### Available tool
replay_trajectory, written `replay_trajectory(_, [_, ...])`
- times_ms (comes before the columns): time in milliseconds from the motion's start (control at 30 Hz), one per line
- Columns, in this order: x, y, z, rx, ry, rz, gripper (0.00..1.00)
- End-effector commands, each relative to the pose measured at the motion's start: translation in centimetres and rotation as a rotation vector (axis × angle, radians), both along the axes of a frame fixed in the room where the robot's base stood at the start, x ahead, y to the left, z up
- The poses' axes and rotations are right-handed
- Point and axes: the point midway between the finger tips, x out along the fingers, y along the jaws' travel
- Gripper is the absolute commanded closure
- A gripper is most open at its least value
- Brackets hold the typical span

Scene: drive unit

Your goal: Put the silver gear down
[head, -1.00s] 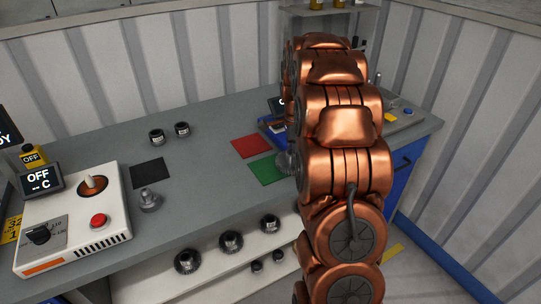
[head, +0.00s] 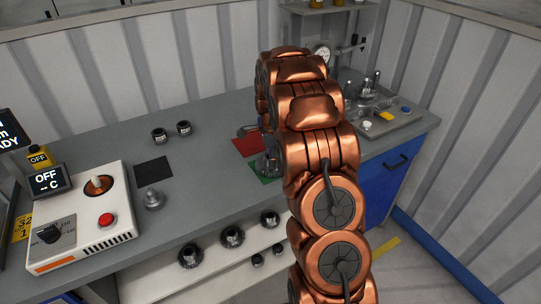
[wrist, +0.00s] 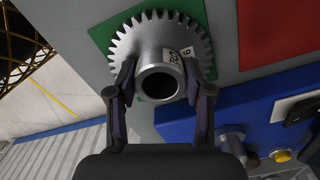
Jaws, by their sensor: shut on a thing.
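The silver gear (wrist: 140,43) has a toothed rim, a hollow hub and a small label. In the wrist view my gripper (wrist: 160,84) is shut on its hub, one finger on each side. The green mat (wrist: 104,38) shows behind the gear; I cannot tell whether the gear touches it. In the head view the gear (head: 269,164) is over the green mat (head: 258,174), partly hidden by my arm. My gripper is hidden there.
A red mat (head: 246,146) lies behind the green one and a black mat (head: 153,172) to the left. A silver part (head: 153,201) stands near the control box (head: 80,232). A blue object (wrist: 235,105) is close to my gripper in the wrist view.

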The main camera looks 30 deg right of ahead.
Motion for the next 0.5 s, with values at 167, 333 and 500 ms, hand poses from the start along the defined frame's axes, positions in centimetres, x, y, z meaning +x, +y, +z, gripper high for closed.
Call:
replay_trajectory(167, [0.06,-0.04,0.03,-0.001,-0.003,0.000,0.80])
replay_trajectory(333, [0.05,-0.04,-0.23,-0.001,-0.002,0.000,0.45])
replay_trajectory(500, [0.04,-0.04,-0.22,-0.001,-0.002,0.000,0.27])
